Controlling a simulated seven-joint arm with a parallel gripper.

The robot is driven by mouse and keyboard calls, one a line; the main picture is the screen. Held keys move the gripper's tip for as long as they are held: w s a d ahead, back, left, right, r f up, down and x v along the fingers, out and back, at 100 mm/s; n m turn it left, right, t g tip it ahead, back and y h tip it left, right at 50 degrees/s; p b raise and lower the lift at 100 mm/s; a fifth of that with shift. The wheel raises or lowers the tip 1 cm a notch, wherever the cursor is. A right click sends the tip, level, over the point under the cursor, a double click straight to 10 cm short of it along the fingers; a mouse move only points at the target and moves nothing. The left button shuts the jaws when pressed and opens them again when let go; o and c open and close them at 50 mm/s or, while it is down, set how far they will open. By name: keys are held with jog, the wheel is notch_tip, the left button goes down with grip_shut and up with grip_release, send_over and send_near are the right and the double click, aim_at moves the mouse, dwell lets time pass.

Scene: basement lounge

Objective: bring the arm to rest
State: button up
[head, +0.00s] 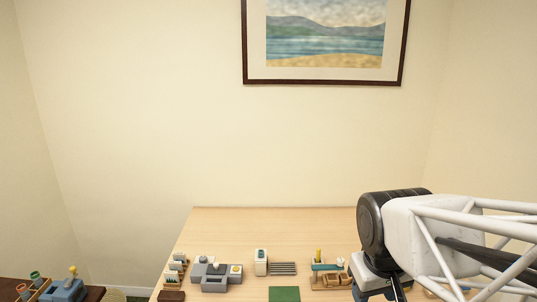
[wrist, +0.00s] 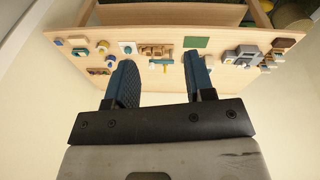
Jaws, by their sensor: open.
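My gripper shows in the wrist view (wrist: 160,85), with its two blue fingers apart and nothing between them. The fingers lie over the far edge of the pale wooden table in that picture, and I cannot tell how high above it they are. In the head view my arm comes in from the right, and my gripper's fingertips are cut off at the bottom edge. The pale wooden table (head: 290,225) fills the lower middle of the head view and also shows in the wrist view (wrist: 120,68).
A grey block-like set (head: 215,283), a white box (head: 261,262), a slatted grey rack (head: 283,268) and a green mat (head: 284,294) lie on the table. A dark side table with a blue item (head: 64,291) stands at lower left. A framed picture (head: 325,77) hangs behind.

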jog(key=s+m, duration=0.1)
jog(key=s, duration=0.1)
jog(key=s+m, duration=0.1)
jog(key=s, duration=0.2)
jog(key=shift+a+f+y, duration=0.1)
jog(key=shift+a+y, duration=0.1)
jog(key=shift+y, duration=0.1)
dwell(1.0)
